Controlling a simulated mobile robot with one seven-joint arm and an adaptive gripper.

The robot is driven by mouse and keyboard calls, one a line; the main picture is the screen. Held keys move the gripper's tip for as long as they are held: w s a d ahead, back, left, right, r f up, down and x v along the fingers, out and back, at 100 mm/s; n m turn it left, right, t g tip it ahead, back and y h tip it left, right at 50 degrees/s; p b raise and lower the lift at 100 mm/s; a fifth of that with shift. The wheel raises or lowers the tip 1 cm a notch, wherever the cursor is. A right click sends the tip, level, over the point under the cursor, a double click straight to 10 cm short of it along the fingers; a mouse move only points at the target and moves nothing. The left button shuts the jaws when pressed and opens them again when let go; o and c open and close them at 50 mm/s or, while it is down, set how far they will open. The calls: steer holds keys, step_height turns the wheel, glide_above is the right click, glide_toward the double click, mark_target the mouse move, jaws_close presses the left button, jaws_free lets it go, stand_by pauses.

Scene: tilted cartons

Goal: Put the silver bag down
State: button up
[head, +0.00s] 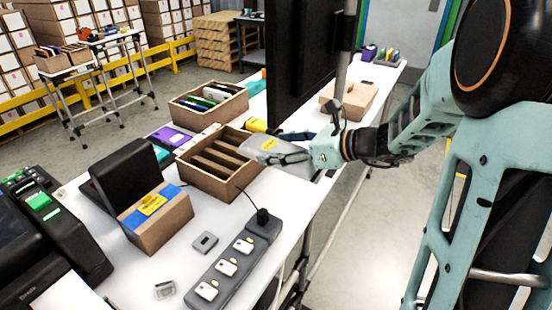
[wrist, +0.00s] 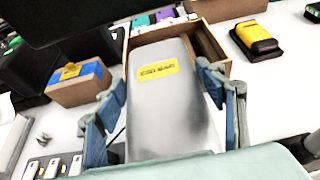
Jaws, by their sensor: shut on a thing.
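The silver bag (wrist: 170,105), a grey flat pouch with a yellow "ESD BAG" label, is between the fingers of my gripper (wrist: 165,110) in the wrist view. My gripper is shut on it. In the head view the silver bag (head: 270,152) extends left from my gripper (head: 300,152), by the right side of a slotted cardboard carton (head: 228,190). The bag's far end overlaps the near side of this carton (wrist: 217,62) in the wrist view. I cannot tell whether the bag touches the carton or the table.
A second carton (head: 207,113) with several upright items stands behind the slotted one. A taped box (head: 158,226), a dark monitor (head: 131,178) and a charging strip (head: 233,265) stand nearer. A large dark screen (head: 300,55) rises behind my gripper. A yellow-black device (wrist: 257,37) lies right of the carton.

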steer(key=shift+w+a+f, duration=0.1)
steer(key=shift+a+f, duration=0.15)
steer(key=shift+f, duration=0.05)
steer(key=shift+f+b, duration=0.35)
steer(key=shift+f, duration=1.05)
steer(key=shift+f, duration=0.1)
steer(key=shift+f+b, duration=0.5)
steer(key=shift+f, duration=0.05)
steer(key=o, duration=1.2)
steer(key=v, duration=0.4)
steer(key=p+v, duration=0.1)
steer(key=v, duration=0.3)
steer(key=r+p+v, duration=0.1)
steer(key=v, duration=0.3)
steer(key=shift+d+r, duration=0.1)
